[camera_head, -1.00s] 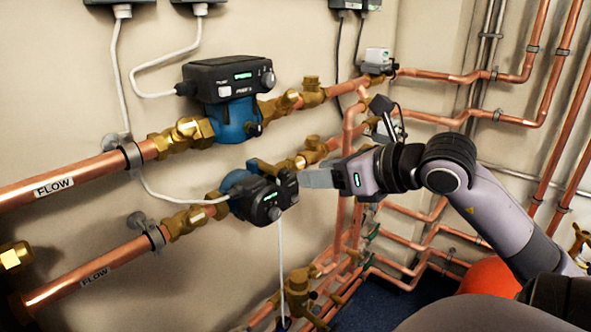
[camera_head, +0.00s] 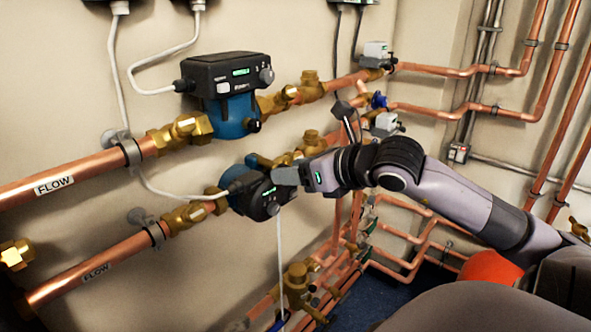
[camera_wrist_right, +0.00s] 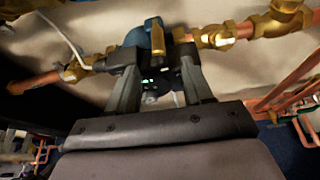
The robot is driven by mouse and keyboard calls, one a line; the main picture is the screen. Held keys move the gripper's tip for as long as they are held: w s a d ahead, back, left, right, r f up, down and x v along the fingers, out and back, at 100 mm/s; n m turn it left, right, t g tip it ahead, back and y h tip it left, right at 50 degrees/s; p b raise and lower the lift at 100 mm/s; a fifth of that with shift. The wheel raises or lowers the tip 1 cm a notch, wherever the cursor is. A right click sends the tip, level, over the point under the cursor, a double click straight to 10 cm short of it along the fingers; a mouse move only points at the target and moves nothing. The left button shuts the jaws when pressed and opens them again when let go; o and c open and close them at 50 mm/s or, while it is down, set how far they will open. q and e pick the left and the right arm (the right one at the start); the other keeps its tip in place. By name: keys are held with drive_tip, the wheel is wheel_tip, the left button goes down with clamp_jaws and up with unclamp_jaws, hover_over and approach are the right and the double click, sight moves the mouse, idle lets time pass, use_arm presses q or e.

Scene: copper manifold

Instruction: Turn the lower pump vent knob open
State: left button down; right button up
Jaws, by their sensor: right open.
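The lower pump (camera_head: 258,202) has a blue body and a dark control head. It sits in the lower copper line on the wall. My right gripper (camera_head: 278,177) comes in from the right, its fingers in front of the pump head and covering part of it. In the right wrist view my right gripper (camera_wrist_right: 158,62) is open. The pump's dark head, with a green display (camera_wrist_right: 148,82), shows between and beyond its fingers. I cannot clearly make out the vent knob or whether the fingers touch the pump. My left gripper is not in view.
The upper pump (camera_head: 225,90) is just above, with a similar dark head. Brass valves (camera_head: 312,142) and copper pipes (camera_head: 95,272) run on both sides of the lower pump. A white cable (camera_head: 280,250) hangs below it. More pipes and valves stand at the right.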

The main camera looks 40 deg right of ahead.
clamp_jaws()
drive_tip(key=shift+d+m+y+b, duration=0.1)
drive_tip(key=shift+m+y+b, duration=0.3)
drive_tip(key=shift+m+b, duration=0.1)
unclamp_jaws()
drive_tip(key=b+v, duration=0.1)
drive_tip(key=v, duration=0.6)
idle(0.3)
